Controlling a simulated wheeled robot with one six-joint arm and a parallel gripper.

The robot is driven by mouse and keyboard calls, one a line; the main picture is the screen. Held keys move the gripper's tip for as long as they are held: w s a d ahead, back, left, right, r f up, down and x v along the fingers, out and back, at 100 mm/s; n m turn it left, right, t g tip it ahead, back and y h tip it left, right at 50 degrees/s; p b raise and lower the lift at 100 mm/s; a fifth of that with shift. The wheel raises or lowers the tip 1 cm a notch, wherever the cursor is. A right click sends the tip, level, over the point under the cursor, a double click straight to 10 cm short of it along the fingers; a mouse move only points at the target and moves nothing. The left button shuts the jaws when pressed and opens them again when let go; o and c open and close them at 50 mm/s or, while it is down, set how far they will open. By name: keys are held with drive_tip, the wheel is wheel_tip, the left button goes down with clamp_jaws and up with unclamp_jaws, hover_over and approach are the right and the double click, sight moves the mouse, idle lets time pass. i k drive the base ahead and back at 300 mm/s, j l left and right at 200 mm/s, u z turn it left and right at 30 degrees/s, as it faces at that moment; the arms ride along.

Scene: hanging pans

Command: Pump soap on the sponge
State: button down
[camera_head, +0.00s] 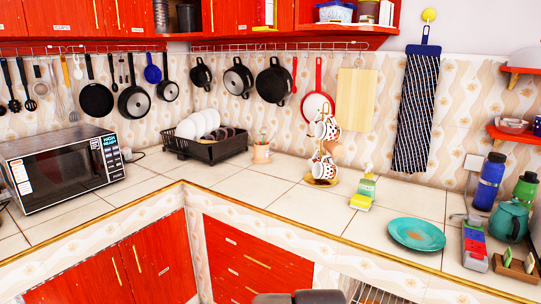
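The soap bottle (368,187) stands upright on the tiled counter, with a green body and a pale pump top. From this view I cannot tell whether the sponge touches the bottle. Dark grey parts of my own body show at the bottom edge, below the counter and well away from both. My gripper's fingertips cannot be made out in this view.
A teal plate (417,234) lies right of the sponge. A cup stand (322,180) with dotted cups is behind left. A teal teapot (508,222) and bottles (488,181) crowd the right end. A dish rack (206,150) and microwave (65,165) stand left. The counter's front middle is clear.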

sight(360, 202)
drive_tip(key=j, duration=0.5)
drive_tip(key=k+j+u, duration=0.3)
drive_tip(key=k+l+u, duration=0.15)
drive_tip(key=i+l+z, duration=0.5)
drive_tip(key=i+l, duration=0.15)
drive_tip(key=l, duration=0.2)
drive_tip(key=i+l+z, duration=0.5)
drive_tip(key=i, duration=0.25)
drive_tip(key=l, duration=0.1)
